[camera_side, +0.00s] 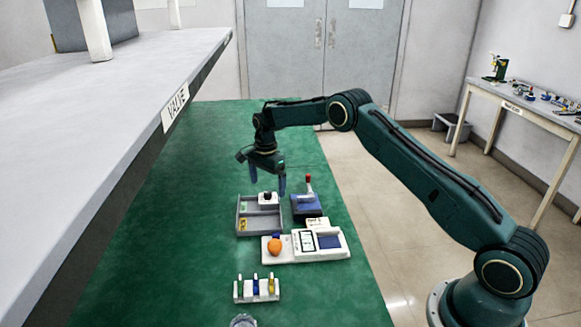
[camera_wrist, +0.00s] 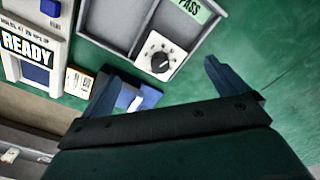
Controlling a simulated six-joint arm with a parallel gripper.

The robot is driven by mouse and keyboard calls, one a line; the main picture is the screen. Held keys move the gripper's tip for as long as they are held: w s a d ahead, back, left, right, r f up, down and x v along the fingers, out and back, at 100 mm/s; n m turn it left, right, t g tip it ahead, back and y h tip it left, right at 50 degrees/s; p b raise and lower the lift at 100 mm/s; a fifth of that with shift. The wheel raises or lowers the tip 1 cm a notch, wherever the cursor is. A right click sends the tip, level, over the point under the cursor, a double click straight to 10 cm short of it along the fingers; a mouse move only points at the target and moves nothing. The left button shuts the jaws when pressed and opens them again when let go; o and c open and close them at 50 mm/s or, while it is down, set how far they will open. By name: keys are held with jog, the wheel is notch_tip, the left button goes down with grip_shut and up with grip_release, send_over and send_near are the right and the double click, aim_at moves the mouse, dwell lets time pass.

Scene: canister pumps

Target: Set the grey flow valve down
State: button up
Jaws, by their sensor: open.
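The grey flow valve (camera_side: 267,200), a pale square block with a black knob, sits upright in the far compartment of the grey tray (camera_side: 238,218). In the wrist view the valve (camera_wrist: 153,47) lies in the compartment beside the green PASS label (camera_wrist: 196,9), with its dial face up. My gripper (camera_side: 268,181) is open and empty, just above the tray. In the wrist view its fingers (camera_wrist: 160,70) are spread wide on either side of the valve, apart from it.
A blue device with a red-topped lever (camera_side: 306,208) stands close to the tray's right. A white tester with an orange knob (camera_side: 275,247) is nearer the camera; its screen reads READY (camera_wrist: 28,46). A small rack (camera_side: 256,290) is in front. The green mat to the left is clear.

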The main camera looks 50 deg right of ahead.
notch_tip(320, 180, up, 8)
dwell(0.4)
dwell(0.5)
jog(key=s+a+r+n+t, duration=0.1)
jog(key=s+a+r+n, duration=0.3)
jog(key=s+r, duration=0.6)
jog(key=s+a+r+n+t, duration=0.2)
jog(key=s+a+r+n, duration=0.25)
jog(key=s+r, duration=0.5)
jog(key=s+a+n+t, duration=0.1)
jog(key=s+n, duration=0.3)
jog(key=s, duration=0.8)
jog(key=s+a+f+n+t, duration=0.1)
jog(key=s+n, duration=0.4)
jog(key=s, duration=0.8)
jog(key=shift+a+f+t, duration=0.25)
jog(key=shift+a+t, duration=0.05)
jog(key=shift+a, duration=0.55)
